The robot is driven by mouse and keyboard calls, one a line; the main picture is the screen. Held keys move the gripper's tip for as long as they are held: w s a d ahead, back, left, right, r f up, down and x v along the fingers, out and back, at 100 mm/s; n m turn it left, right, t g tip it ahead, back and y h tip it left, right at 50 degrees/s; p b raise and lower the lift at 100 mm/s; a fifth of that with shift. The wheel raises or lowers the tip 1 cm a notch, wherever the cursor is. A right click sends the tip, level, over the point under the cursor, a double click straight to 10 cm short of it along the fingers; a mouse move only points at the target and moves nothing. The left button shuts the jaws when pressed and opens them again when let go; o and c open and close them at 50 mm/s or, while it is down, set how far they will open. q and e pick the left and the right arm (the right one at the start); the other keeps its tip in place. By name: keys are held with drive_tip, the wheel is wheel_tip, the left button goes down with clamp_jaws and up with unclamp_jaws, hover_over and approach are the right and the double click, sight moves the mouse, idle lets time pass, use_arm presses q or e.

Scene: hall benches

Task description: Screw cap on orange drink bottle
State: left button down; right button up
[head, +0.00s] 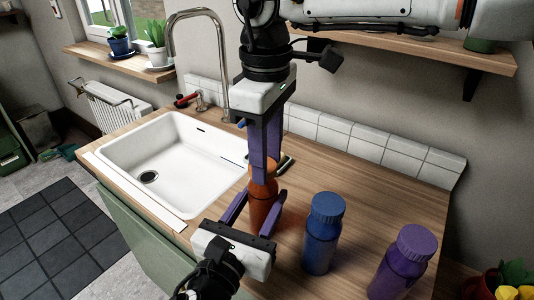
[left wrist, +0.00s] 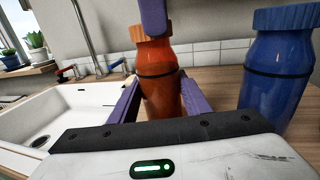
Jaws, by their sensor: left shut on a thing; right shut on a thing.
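The orange drink bottle (head: 264,203) stands upright on the wooden counter beside the sink. My left gripper (head: 262,194) is low at the counter, shut on the bottle's body from the front, with one purple finger on each side. In the left wrist view the bottle (left wrist: 160,82) stands between these fingers. An orange ridged cap (left wrist: 140,33) sits at the bottle's top. My right gripper (head: 266,166) comes down from above and is shut on the cap; one of its purple fingers covers part of it. Whether the cap's threads are engaged cannot be seen.
A blue bottle (head: 322,238) and a purple bottle (head: 403,262) stand to the right on the counter (head: 370,195). The white sink (head: 160,145) and its tall faucet (head: 222,60) are to the left. A wall shelf (head: 450,51) hangs at the upper right.

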idle(0.3)
drive_tip(key=o, duration=1)
drive_tip(key=shift+r, duration=0.1)
drive_tip(key=shift+r, duration=2.2)
drive_tip(key=shift+o, duration=0.2)
